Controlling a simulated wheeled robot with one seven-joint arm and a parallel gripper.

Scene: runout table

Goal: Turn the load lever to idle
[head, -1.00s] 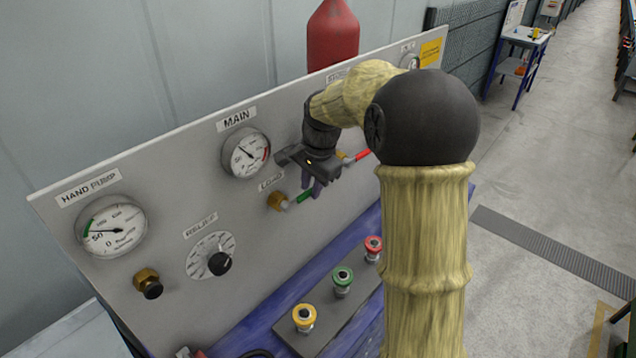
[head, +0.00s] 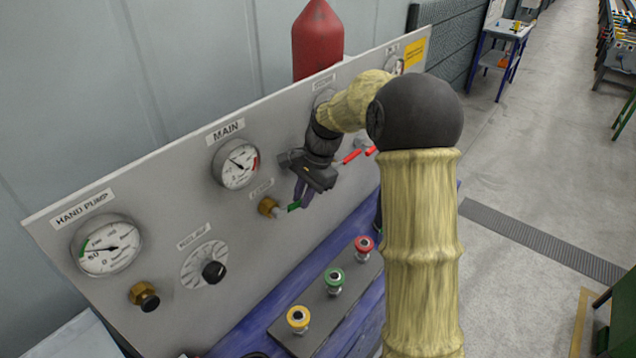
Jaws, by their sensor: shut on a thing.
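The load lever (head: 293,206) is a short green handle on a brass valve (head: 267,207), under a label on the grey panel that appears to read LOAD. It points to the right and slightly up from the valve. My gripper (head: 303,196) is shut on the lever's outer part, with its fingers pointing down. The fingers hide the lever's end. The markings for the lever's positions cannot be made out.
Red handles (head: 352,156) sit just right of my gripper. The MAIN gauge (head: 236,164) is above left and the relief knob (head: 214,271) below left. Yellow, green and red buttons (head: 334,279) stand on a box in front.

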